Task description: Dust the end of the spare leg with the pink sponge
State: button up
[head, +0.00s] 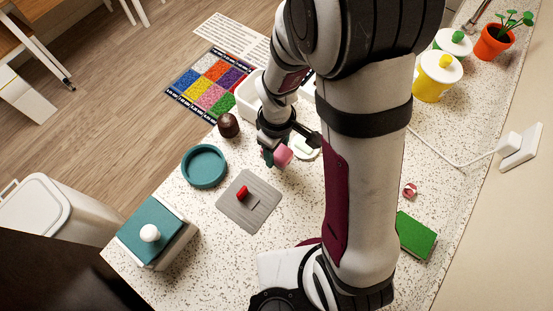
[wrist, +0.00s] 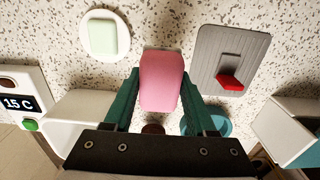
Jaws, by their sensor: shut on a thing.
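The pink sponge (head: 283,156) is held in my gripper (head: 276,150) above the speckled counter. In the wrist view the sponge (wrist: 161,80) sits between the two green fingers of my gripper (wrist: 160,88), which are shut on its sides. Its far end sticks out past the fingertips and touches nothing that I can see. A dark brown rounded piece (head: 228,125) stands on the counter left of my gripper; its edge shows below the sponge in the wrist view (wrist: 153,128). I cannot tell whether it is the spare leg, and no other leg is clearly visible.
A grey mat (head: 262,211) bears a red piece (head: 242,192). Near it are a teal round dish (head: 204,180), a teal-lidded box (head: 135,239) and a white dish with a pale green block (wrist: 105,38). A white container (head: 246,96) stands behind my gripper.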

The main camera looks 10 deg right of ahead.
jog(key=w+a+r, duration=0.9)
jog(key=w+a, duration=0.2)
jog(key=shift+f, duration=2.85)
